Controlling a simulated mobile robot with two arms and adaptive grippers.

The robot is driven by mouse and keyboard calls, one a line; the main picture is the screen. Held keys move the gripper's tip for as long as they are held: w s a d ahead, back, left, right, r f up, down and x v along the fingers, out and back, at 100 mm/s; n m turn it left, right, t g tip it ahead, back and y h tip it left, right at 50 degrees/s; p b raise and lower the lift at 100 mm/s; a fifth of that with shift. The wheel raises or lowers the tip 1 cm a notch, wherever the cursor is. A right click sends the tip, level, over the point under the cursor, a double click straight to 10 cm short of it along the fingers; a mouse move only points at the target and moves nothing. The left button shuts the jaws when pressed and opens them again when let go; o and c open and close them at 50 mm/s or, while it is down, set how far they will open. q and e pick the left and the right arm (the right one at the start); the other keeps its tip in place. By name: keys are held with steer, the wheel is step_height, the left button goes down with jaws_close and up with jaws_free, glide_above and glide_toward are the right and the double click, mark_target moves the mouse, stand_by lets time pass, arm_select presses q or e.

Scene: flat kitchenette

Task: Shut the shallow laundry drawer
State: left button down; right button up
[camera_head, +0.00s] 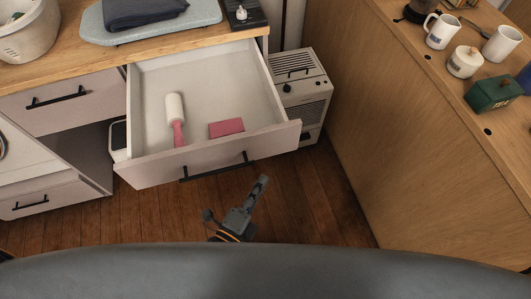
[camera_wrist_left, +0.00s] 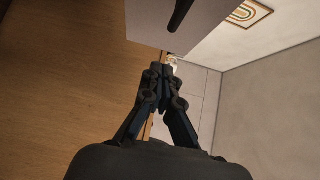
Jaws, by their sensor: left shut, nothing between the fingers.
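The shallow laundry drawer (camera_head: 200,170) is pulled well out from under the wooden counter. Its light front faces me and carries a dark bar handle (camera_head: 214,168). Inside lie a lint roller (camera_head: 175,115) with a pink handle and a pink flat block (camera_head: 226,128). My left gripper (camera_head: 264,181) is shut and empty, in front of the drawer front and just right of the handle in the head view. In the left wrist view the drawer front (camera_wrist_left: 195,25) shows beyond the closed fingers (camera_wrist_left: 162,70). Contact cannot be told. My right gripper is out of view.
A white heater-like box (camera_head: 303,85) stands right of the drawer. A wooden cabinet (camera_head: 400,120) at the right bears mugs and a green box (camera_head: 493,93). An ironing pad (camera_head: 150,20) and basket (camera_head: 28,32) are on the counter (camera_head: 60,70). Bare floor (camera_head: 320,200) lies between.

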mark_target(273, 145)
arm_select(q)
steer(key=w, duration=0.2)
steer(key=w+d, duration=0.1)
steer(key=w, duration=0.2)
steer(key=w+p, duration=0.1)
steer(key=w, duration=0.1)
steer(key=shift+w+d, duration=0.2)
steer(key=shift+d, duration=0.05)
steer(key=shift+w+a, duration=0.25)
steer(key=shift+w, duration=0.3)
